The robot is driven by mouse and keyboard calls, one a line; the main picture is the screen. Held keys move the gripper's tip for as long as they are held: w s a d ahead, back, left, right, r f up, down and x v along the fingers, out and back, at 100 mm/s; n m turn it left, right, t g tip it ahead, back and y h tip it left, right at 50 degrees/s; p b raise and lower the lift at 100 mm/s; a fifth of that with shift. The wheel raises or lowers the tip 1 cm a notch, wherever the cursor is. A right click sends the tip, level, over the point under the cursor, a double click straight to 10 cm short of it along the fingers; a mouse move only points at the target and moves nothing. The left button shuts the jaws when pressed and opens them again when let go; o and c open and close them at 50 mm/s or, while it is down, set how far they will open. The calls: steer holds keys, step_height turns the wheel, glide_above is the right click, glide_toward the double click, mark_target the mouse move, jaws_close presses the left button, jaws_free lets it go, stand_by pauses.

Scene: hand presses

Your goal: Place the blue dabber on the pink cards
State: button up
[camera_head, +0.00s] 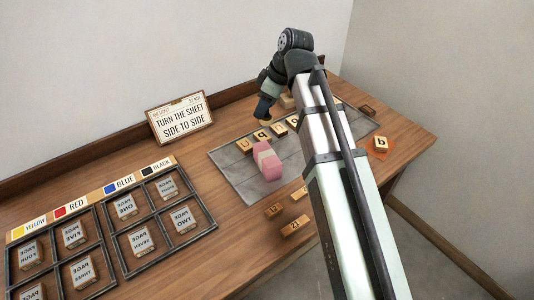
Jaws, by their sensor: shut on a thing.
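The pink cards (267,165) form a small stack with a pale band, on the grey mat (238,171). My gripper (269,91) is beyond the stack, above the back part of the mat. It is shut on a dark blue thing (264,107) with a tan lower end, which looks like the blue dabber. The dabber hangs roughly upright, apart from the cards, near the row of letter tiles. Whether its tip touches anything cannot be told. The fingers are small and partly hidden by the wrist.
Letter tiles (261,135) lie along the back of the mat, partly behind my arm. Wooden blocks (295,226) lie in front. An orange sheet with a tile (380,144) is at right. Compartment trays (119,268) fill the left. A sign (181,118) stands at the back.

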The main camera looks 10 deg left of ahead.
mark_target(265, 153)
steer(key=shift+s+d+f+n+g, duration=0.1)
steer(key=shift+s+f+n+g, duration=0.05)
steer(key=shift+s+n, duration=0.3)
steer(key=shift+s+d+f+n+g, duration=0.15)
steer(key=shift+s+n, duration=0.1)
steer(key=shift+s, duration=0.25)
steer(key=shift+s+f+n, duration=0.1)
steer(key=shift+f+n, duration=0.1)
steer(key=shift+n, duration=0.1)
steer(key=shift+f, duration=4.75)
steer(key=shift+f, duration=0.15)
steer(key=o, duration=1.1)
steer(key=v, duration=1.2)
